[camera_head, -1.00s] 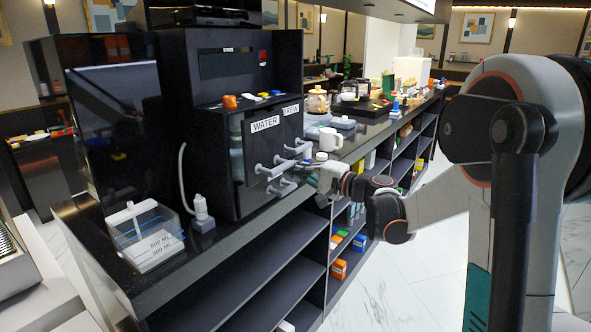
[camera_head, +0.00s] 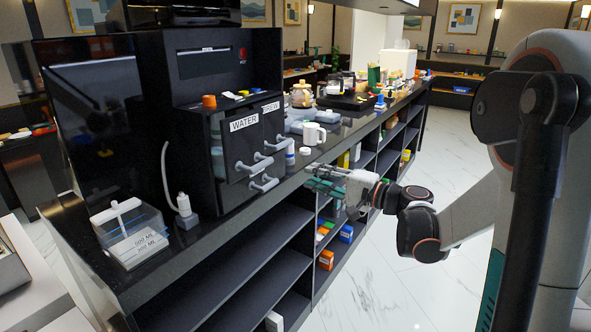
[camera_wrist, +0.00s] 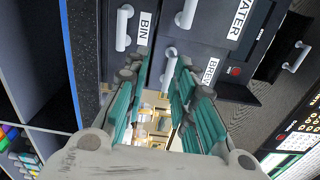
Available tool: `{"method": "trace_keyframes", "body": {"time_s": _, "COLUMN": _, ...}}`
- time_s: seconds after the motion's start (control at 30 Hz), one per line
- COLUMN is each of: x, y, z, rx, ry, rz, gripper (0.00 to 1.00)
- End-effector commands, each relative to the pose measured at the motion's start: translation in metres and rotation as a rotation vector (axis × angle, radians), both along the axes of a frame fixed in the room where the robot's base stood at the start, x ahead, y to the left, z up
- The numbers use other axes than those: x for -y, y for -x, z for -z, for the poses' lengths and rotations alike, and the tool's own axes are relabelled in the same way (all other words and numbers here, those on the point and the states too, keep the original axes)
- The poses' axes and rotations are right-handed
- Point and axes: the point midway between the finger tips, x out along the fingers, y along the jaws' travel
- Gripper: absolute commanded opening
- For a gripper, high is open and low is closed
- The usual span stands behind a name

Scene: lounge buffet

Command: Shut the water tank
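The water tank (camera_head: 245,146) is a dark front with a WATER label and a pale bar handle (camera_head: 254,165), on the black machine. A pale strip shows along its left side in the head view, so it seems to stand out from the machine; how far I cannot tell. The WATER label also shows at the top of the wrist view (camera_wrist: 240,22). My gripper (camera_head: 317,181) is right of the handles, apart from them, beside the counter edge. In the wrist view its teal fingers (camera_wrist: 152,95) are apart with nothing held between them.
BREW (camera_wrist: 211,72) and BIN (camera_wrist: 145,28) fronts with pale handles adjoin the tank. A white mug (camera_head: 311,134) stands on the counter near my gripper. A clear measuring container (camera_head: 130,235) is at the left. Open shelves (camera_head: 255,260) lie below; the marble floor (camera_head: 380,285) is clear.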

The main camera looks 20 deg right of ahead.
Motion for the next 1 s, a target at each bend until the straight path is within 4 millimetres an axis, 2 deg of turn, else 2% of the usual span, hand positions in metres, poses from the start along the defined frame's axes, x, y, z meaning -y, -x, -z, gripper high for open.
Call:
{"method": "trace_keyframes", "body": {"time_s": 0.03, "x": -0.002, "y": 0.003, "z": -0.003, "rx": -0.027, "ry": -0.037, "rz": -0.001, "gripper": 0.45}}
{"method": "trace_keyframes", "body": {"time_s": 0.23, "x": -0.017, "y": 0.017, "z": -0.015, "rx": -0.257, "ry": -0.351, "rz": -0.001, "gripper": 0.91}}
{"method": "trace_keyframes", "body": {"time_s": 0.5, "x": -0.039, "y": 0.042, "z": -0.03, "rx": -0.63, "ry": -0.859, "rz": -0.001, "gripper": 0.92}}
{"method": "trace_keyframes", "body": {"time_s": 0.63, "x": -0.048, "y": 0.051, "z": -0.035, "rx": -0.772, "ry": -1.055, "rz": 0.0, "gripper": 0.92}}
{"method": "trace_keyframes", "body": {"time_s": 0.8, "x": -0.053, "y": 0.058, "z": -0.037, "rx": -0.879, "ry": -1.201, "rz": 0.0, "gripper": 0.92}}
{"method": "trace_keyframes", "body": {"time_s": 1.0, "x": -0.06, "y": 0.052, "z": -0.037, "rx": -0.906, "ry": -1.235, "rz": -0.002, "gripper": 0.92}}
